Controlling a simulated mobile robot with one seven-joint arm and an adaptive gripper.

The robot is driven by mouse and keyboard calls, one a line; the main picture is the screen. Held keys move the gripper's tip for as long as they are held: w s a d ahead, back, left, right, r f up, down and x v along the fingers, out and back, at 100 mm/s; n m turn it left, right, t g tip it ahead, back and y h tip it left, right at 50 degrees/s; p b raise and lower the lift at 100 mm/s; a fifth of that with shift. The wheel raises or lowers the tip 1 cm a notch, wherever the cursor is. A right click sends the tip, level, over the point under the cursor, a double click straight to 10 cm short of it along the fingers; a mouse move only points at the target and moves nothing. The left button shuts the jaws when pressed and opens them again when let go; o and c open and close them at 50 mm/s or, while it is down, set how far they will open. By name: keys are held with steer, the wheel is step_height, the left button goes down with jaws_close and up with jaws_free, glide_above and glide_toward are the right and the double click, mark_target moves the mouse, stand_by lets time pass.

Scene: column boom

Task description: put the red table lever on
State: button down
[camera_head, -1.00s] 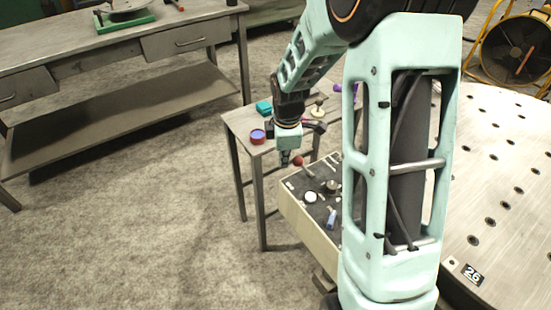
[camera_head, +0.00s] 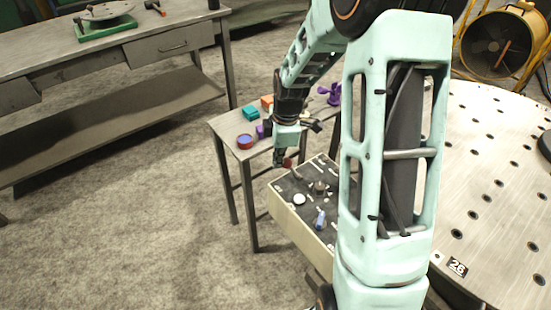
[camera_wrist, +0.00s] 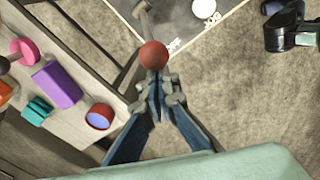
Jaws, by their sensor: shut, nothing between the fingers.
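The red table lever has a red ball knob (camera_head: 287,162) on a pale stem, leaning toward the left back edge of the dark control panel (camera_head: 311,185). The ball also shows in the wrist view (camera_wrist: 153,55), with its stem running up to the panel at the top. My gripper (camera_head: 279,162) points down just left of the ball in the head view. In the wrist view my gripper (camera_wrist: 158,82) has its fingertips together, empty, right beside the ball. I cannot tell whether they touch it.
The panel also bears a white round button (camera_head: 299,200), a grey knob (camera_head: 319,188) and a blue switch (camera_head: 320,218). A small table (camera_head: 228,126) behind holds a red-and-blue round piece (camera_head: 245,141), a teal block (camera_head: 250,112) and a purple part (camera_head: 331,94). Open floor lies left.

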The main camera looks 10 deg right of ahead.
steer(key=shift+w+d+r+g+y+p, duration=0.2)
steer(key=shift+d+r+y+p, duration=0.15)
steer(key=shift+d+p, duration=0.25)
steer(key=shift+w+d+r+g+y+p, duration=0.15)
steer(key=shift+d+r+y+p, duration=0.2)
steer(key=shift+p, duration=0.3)
steer(key=w+d+g+y+b, duration=0.2)
steer(key=w+d+y, duration=0.2)
steer(key=d, duration=0.6)
steer(key=shift+w+d+f+m+y, duration=0.2)
steer(key=shift+d+f+m+y, duration=0.15)
steer(key=shift+y, duration=0.75)
